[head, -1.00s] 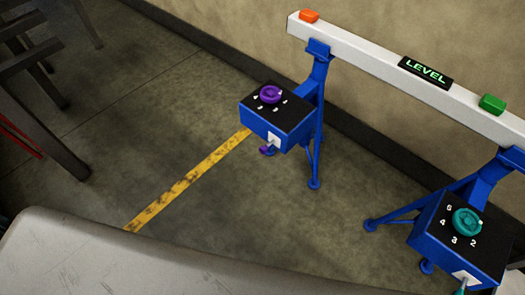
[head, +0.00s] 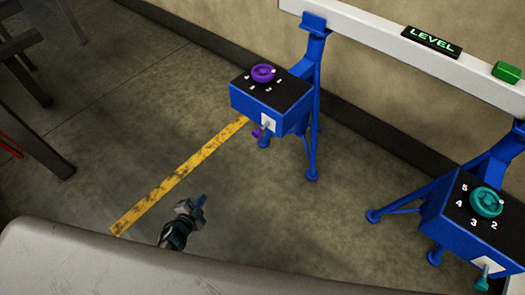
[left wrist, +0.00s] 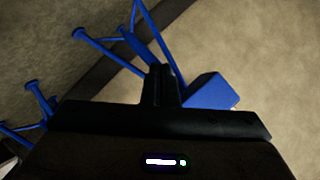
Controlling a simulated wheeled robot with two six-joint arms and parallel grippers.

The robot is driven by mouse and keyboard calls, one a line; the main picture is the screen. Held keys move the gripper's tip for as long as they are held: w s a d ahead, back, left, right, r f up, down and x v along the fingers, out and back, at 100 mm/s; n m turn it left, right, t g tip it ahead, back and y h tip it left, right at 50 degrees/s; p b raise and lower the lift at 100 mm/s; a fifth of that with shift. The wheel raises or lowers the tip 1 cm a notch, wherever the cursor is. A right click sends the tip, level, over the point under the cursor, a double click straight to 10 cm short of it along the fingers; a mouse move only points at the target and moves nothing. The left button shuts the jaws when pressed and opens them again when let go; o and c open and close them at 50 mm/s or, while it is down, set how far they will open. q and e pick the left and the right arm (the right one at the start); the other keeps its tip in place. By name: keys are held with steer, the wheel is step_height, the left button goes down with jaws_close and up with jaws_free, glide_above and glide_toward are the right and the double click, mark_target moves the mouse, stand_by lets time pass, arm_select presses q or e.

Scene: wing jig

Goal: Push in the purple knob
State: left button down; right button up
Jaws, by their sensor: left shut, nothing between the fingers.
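A small purple knob (head: 257,132) sits on a short rod that sticks out of a white plate on the front of the left blue box (head: 262,108). A purple dial (head: 263,73) is on that box's black top. My left gripper (head: 201,201) is low in the head view, below and left of the box and apart from it, with its fingers shut and empty. In the left wrist view its shut fingers (left wrist: 161,85) point toward blue stand parts, and a blue box (left wrist: 208,92) shows just right of them. The purple knob does not show there. My right gripper is not in view.
A second blue box with a teal dial (head: 487,202) and a teal front knob (head: 481,284) stands at right. A white beam (head: 375,30) with a LEVEL display (head: 431,42) and a green block (head: 507,72) spans the stands. Open floor with a yellow stripe (head: 180,175) lies at left.

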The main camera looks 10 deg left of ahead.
arm_select(q)
steer(key=w+d+r+m+t+h+b, duration=0.2)
steer(key=w+d+r+m+h+b, duration=0.3)
steer(key=r, duration=0.4)
steer(key=m+h, duration=0.2)
steer(key=m, duration=0.5)
glide_toward(255, 134)
steer(key=x, duration=0.3)
steer(key=f+x, duration=0.1)
steer(key=x, duration=0.2)
steer(key=shift+p, duration=0.35)
steer(key=shift+w+d, duration=0.15)
steer(key=shift+w, duration=0.25)
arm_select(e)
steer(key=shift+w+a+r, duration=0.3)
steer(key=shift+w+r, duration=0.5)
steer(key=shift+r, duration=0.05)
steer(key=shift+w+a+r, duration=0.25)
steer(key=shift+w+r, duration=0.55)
arm_select(q)
steer(key=x, duration=0.3)
steer(key=shift+w+r, duration=0.1)
steer(key=shift+w+d, duration=0.1)
steer(key=shift+w, duration=0.05)
steer(key=shift+r, duration=0.25)
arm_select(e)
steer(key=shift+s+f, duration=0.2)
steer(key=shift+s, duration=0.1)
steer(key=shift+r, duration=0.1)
